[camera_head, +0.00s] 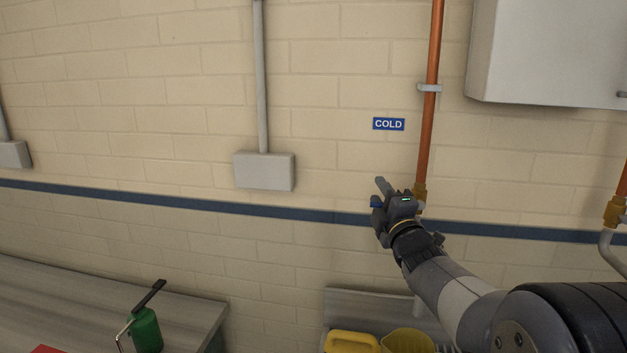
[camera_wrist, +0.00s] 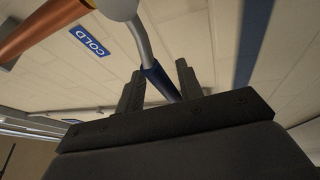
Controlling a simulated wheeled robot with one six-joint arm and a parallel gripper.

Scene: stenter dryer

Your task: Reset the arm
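My gripper (camera_head: 381,193) is raised in front of the brick wall, beside the lower part of a copper pipe (camera_head: 431,110). In the wrist view its two fingers (camera_wrist: 160,70) stand apart. A blue-sleeved grip (camera_wrist: 158,82) on a bent grey lever (camera_wrist: 142,38) shows between or just beyond them; I cannot tell whether they touch it. In the head view a small blue piece (camera_head: 376,202) shows at the gripper's left side. My arm reaches up from the lower right.
A blue COLD sign (camera_head: 389,124) is above my gripper. A grey wall box (camera_head: 264,171) is to the left, a large cabinet (camera_head: 545,50) at upper right. Below are a bench (camera_head: 190,312) with a green oil can (camera_head: 146,330) and a yellow item (camera_head: 352,343).

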